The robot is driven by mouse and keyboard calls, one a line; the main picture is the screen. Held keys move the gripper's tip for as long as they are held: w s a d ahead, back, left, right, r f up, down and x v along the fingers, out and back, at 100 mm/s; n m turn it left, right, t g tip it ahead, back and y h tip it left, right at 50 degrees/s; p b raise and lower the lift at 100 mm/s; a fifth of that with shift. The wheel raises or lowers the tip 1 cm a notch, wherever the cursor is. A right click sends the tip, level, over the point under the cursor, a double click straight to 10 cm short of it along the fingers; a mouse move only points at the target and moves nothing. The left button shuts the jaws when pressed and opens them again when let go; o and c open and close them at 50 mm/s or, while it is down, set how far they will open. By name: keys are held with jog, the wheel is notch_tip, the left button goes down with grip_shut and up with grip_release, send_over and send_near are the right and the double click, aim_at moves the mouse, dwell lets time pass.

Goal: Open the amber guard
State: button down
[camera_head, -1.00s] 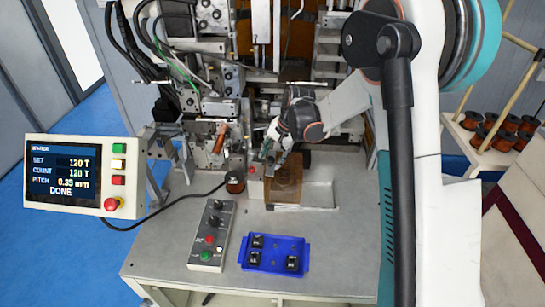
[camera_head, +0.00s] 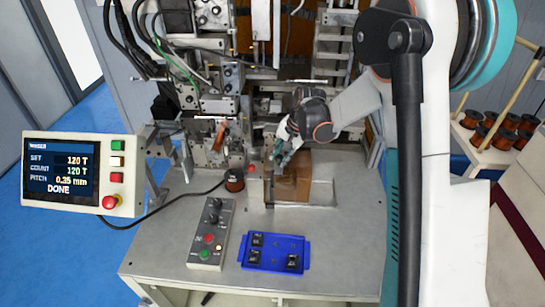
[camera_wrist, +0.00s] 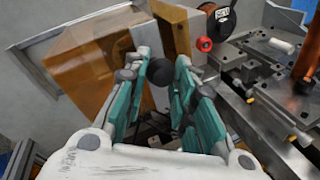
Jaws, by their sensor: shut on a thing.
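The amber guard (camera_head: 293,180) is a translucent brown-orange cover on the machine's table, in the middle of the head view. In the wrist view the guard (camera_wrist: 108,58) fills the upper left, with a flat amber plate beside my fingers. My gripper (camera_head: 281,157) is at the guard's upper left edge in the head view. In the wrist view the teal fingers of my gripper (camera_wrist: 162,76) close around a dark round knob (camera_wrist: 160,72) at the guard. How far the guard is swung open is hard to tell, as the hand covers part of it.
A blue tray (camera_head: 275,268) with several black parts and a grey button box (camera_head: 208,240) lie in front. A display panel (camera_head: 82,174) reads DONE. Winder mechanisms crowd the back. The front right tabletop is clear.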

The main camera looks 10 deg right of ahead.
aim_at(297, 165)
jog(key=d, duration=0.2)
jog(key=s+d+b, duration=0.1)
jog(key=d, duration=0.1)
jog(key=s+d, duration=0.1)
jog(key=d, duration=0.1)
jog(key=shift+d+b, duration=0.3)
jog(key=shift+d, duration=0.1)
jog(key=c, duration=1.3)
grip_release()
jog(key=v, duration=1.2)
jog(key=shift+s+a, duration=0.1)
